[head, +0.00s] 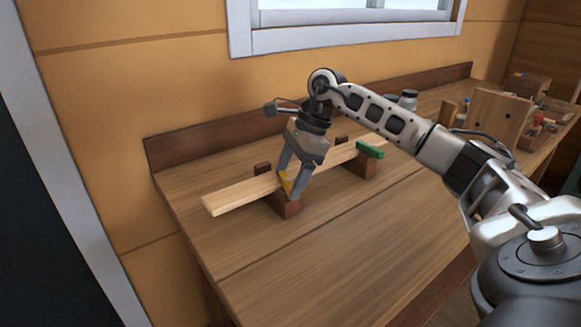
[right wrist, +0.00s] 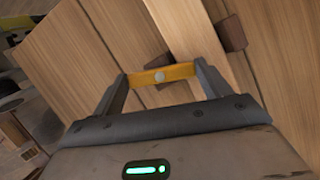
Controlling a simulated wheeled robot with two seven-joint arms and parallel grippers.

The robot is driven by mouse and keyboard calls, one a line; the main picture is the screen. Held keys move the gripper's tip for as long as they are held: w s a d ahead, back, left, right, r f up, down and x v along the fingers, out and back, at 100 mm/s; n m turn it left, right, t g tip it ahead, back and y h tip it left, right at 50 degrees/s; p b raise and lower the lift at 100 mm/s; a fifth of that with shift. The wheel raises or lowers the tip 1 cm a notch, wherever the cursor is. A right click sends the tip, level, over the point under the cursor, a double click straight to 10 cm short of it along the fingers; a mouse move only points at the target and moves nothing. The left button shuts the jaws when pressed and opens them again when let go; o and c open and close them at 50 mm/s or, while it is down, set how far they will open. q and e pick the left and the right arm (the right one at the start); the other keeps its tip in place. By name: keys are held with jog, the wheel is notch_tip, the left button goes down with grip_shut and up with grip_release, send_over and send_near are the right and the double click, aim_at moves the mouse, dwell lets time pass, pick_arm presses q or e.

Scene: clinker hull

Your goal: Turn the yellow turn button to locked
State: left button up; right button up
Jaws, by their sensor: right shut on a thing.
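The yellow turn button (right wrist: 160,75) is a short flat bar with a round pale pivot at its middle. In the right wrist view it spans between the two fingers of my right gripper (right wrist: 163,88), which is shut on it. In the head view the button (head: 286,181) shows partly between the fingertips of my right gripper (head: 291,184), at the near edge of a pale plank. The plank (head: 232,196) lies across two brown blocks, the nearer one (head: 284,207) under the button. A green piece (head: 369,149) sits at the plank's far end. My left gripper is not in view.
The wooden bench (head: 330,240) is clear in front of the plank. Jars (head: 408,99), an upright wooden board (head: 494,118) and small tools stand at the back right. A low back ledge (head: 215,142) runs along the wall.

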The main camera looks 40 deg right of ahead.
jog(key=shift+w+r+n+g+p, duration=0.15)
jog(key=shift+n+g+p, duration=0.2)
jog(key=shift+n, duration=0.75)
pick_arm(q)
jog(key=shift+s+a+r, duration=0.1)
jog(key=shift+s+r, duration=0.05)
pick_arm(e)
jog(key=shift+n+g, duration=0.25)
jog(key=shift+n, duration=0.55)
jog(key=o, duration=1)
pick_arm(q)
jog(key=p, duration=0.3)
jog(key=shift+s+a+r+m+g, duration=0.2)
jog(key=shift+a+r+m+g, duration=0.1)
pick_arm(e)
jog(key=v, duration=1.5)
jog(key=shift+d+r, duration=0.3)
jog(key=shift+d, duration=0.05)
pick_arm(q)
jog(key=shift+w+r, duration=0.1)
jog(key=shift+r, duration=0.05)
